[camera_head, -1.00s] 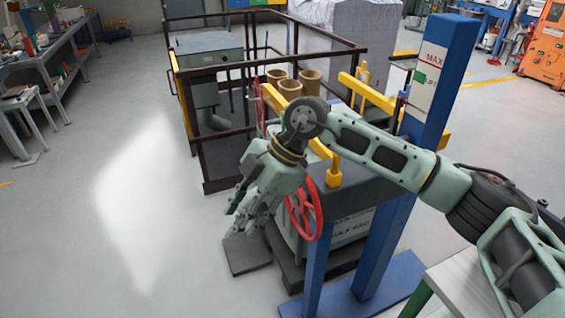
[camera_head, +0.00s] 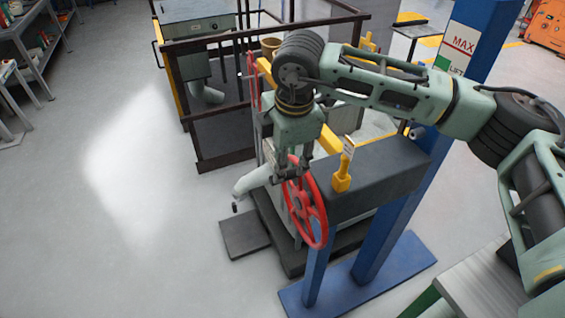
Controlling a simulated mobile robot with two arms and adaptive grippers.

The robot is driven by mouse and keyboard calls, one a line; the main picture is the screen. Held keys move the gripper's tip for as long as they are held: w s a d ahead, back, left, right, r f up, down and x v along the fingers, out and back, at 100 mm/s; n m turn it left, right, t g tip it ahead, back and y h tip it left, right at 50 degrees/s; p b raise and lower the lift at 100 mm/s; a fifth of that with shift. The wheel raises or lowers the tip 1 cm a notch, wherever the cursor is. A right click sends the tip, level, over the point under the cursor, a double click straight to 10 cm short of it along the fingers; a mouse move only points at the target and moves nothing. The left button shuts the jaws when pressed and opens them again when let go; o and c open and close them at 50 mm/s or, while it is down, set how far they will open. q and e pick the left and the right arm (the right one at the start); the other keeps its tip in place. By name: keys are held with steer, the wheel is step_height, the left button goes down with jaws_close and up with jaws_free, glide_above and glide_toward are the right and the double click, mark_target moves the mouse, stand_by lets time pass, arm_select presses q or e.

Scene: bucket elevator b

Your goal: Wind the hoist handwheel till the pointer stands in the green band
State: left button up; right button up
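The red handwheel (camera_head: 321,232) stands upright on the front of a dark block on the blue frame. My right gripper (camera_head: 290,173) reaches down from above to the upper part of its rim. The fingers overlap the rim in the picture; whether they are closed on it I cannot tell. The scale plate (camera_head: 462,43) on the blue post reads MAX, with a green patch (camera_head: 442,63) below. My forearm crosses in front of the lower plate, and I cannot make out the pointer. My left gripper is out of view.
A yellow fitting (camera_head: 342,183) stands on the dark block (camera_head: 385,172) beside the wheel. A pale spout-like part (camera_head: 253,181) is left of the wheel. A dark railing (camera_head: 200,163) encloses equipment behind. The grey floor at left is clear.

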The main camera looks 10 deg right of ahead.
step_height(320, 180, down, 4)
steer(key=shift+w+a+r+p, duration=0.1)
steer(key=shift+r+p, duration=0.15)
steer(key=shift+p, duration=0.55)
steer(key=shift+w+f, duration=0.3)
steer(key=shift+f, duration=0.5)
steer(key=shift+c, duration=0.9)
jaws_close()
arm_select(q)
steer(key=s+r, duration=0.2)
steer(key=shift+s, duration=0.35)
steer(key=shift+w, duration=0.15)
